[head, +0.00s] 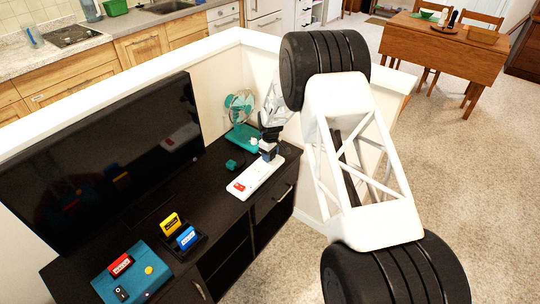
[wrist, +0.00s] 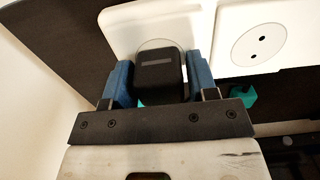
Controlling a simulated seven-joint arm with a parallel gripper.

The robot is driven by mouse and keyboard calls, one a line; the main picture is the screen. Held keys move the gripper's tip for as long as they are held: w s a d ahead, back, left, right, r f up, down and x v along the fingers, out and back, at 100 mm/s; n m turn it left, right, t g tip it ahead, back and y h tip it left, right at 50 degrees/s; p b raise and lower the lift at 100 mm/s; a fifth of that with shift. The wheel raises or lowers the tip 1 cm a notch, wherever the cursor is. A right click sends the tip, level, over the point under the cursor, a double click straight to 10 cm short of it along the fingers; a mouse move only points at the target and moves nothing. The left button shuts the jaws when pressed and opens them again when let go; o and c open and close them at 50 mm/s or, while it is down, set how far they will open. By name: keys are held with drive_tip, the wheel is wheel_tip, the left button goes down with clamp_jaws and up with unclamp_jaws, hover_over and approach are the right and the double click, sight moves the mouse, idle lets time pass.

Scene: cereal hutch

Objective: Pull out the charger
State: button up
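The black charger (wrist: 160,72) sits at a round socket of the white power strip (wrist: 228,12) in the wrist view. My gripper (wrist: 160,82) has its two blue fingers on either side of the charger. Their inner edges lie right against its sides in the picture; I cannot tell whether they press on it. In the head view my gripper (head: 268,155) is down at the far end of the power strip (head: 254,178), on the dark cabinet. The charger is hard to make out there.
A red switch (head: 239,187) is on the strip's near end. A teal fan (head: 241,120) and small dark teal block (head: 234,162) stand close by. The television (head: 100,150) is left. A card holder (head: 180,240) and teal tray (head: 125,262) are nearer. An empty socket (wrist: 260,45) shows beside the charger.

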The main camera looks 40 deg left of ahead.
drive_tip(key=c, duration=0.9)
drive_tip(key=shift+o, duration=0.2)
drive_tip(key=shift+r, duration=0.1)
drive_tip(key=shift+r, duration=0.2)
drive_tip(key=shift+r, duration=0.35)
drive_tip(key=shift+r, duration=0.65)
drive_tip(key=shift+r, duration=0.7)
drive_tip(key=shift+r, duration=0.7)
drive_tip(key=shift+r, duration=0.3)
